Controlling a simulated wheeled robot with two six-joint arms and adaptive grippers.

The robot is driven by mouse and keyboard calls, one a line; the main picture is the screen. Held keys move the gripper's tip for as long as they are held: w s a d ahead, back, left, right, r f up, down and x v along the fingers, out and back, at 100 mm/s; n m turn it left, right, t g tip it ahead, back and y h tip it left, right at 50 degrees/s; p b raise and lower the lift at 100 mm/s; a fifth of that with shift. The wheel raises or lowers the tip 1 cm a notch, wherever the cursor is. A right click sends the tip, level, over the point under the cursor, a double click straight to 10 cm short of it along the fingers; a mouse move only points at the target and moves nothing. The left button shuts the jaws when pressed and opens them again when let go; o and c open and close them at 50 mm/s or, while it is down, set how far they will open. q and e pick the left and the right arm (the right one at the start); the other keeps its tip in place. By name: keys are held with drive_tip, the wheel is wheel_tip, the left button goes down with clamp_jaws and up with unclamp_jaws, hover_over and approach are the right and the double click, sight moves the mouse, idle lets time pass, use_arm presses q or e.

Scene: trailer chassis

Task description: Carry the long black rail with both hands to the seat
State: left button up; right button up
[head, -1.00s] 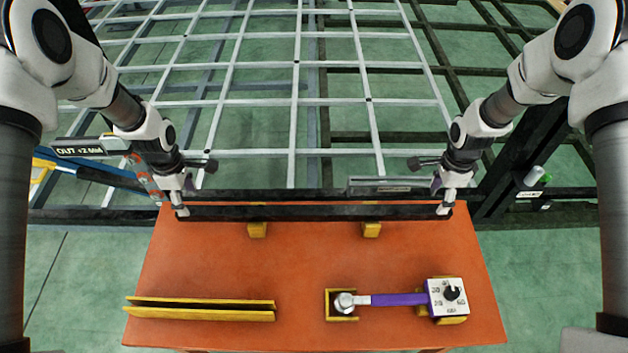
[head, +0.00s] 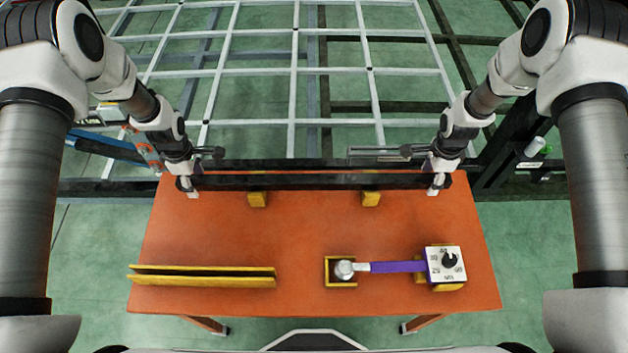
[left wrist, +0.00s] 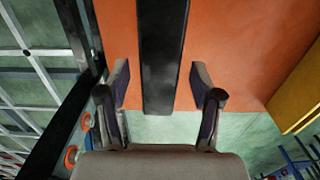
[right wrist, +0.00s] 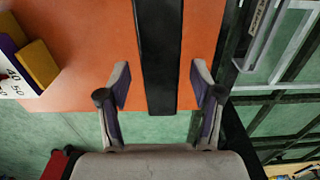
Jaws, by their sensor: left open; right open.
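The long black rail (head: 312,181) lies across the far side of the orange table, over two yellow blocks (head: 257,199) (head: 371,198). My left gripper (head: 188,186) is at the rail's left end. In the left wrist view its open fingers (left wrist: 161,85) stand on either side of the rail (left wrist: 163,50), with gaps. My right gripper (head: 437,184) is at the right end. In the right wrist view its open fingers (right wrist: 160,85) also straddle the rail (right wrist: 158,50) without visible contact. I cannot clearly pick out the seat.
The orange table (head: 310,228) holds a yellow channel (head: 202,276) at front left and a purple-handled tool (head: 397,267) with a dial box (head: 446,263) at front right. Behind the table stand a dark crossbeam (head: 300,164) and the pale chassis grid (head: 295,70).

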use_arm(q)
drive_tip(key=shift+w+f, duration=0.1)
drive_tip(key=shift+f, duration=0.15)
use_arm(e)
drive_tip(key=shift+w+f, duration=0.1)
drive_tip(key=shift+f, duration=0.1)
use_arm(q)
clamp_jaws()
use_arm(e)
clamp_jaws()
use_arm(q)
drive_tip(key=shift+r, duration=0.2)
use_arm(e)
drive_tip(key=shift+r, duration=0.15)
